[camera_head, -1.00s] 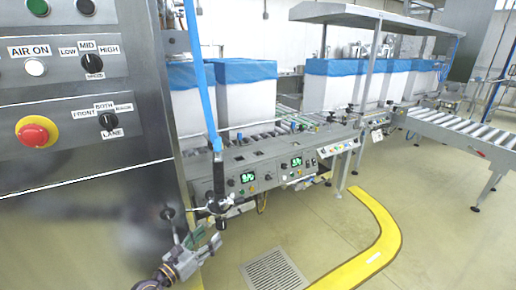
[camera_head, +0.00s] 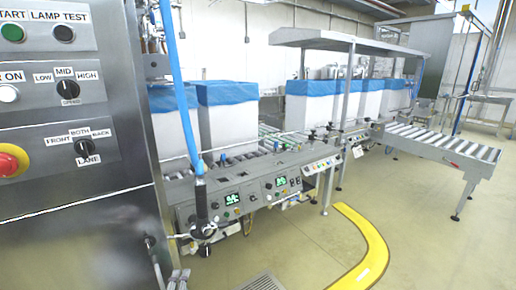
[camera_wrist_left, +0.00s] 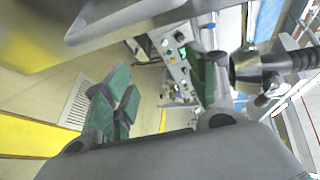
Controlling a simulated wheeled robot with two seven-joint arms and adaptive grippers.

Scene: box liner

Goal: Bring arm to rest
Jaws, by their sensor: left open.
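My left gripper (camera_head: 178,279) shows only in part at the bottom edge of the head view, below the steel control cabinet and the hanging valve handle. The rest of that arm is cut off. In the left wrist view my left gripper (camera_wrist_left: 160,85) is open, with green pads on its fingers and nothing seen between them. My right gripper is in neither current view.
A steel control cabinet (camera_head: 75,110) with knobs and a red button (camera_head: 8,163) stands close at left. A conveyor line (camera_head: 250,190) carries white boxes (camera_head: 225,118) with blue liners. A yellow floor guard (camera_head: 365,255) curves in front; open floor lies at right.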

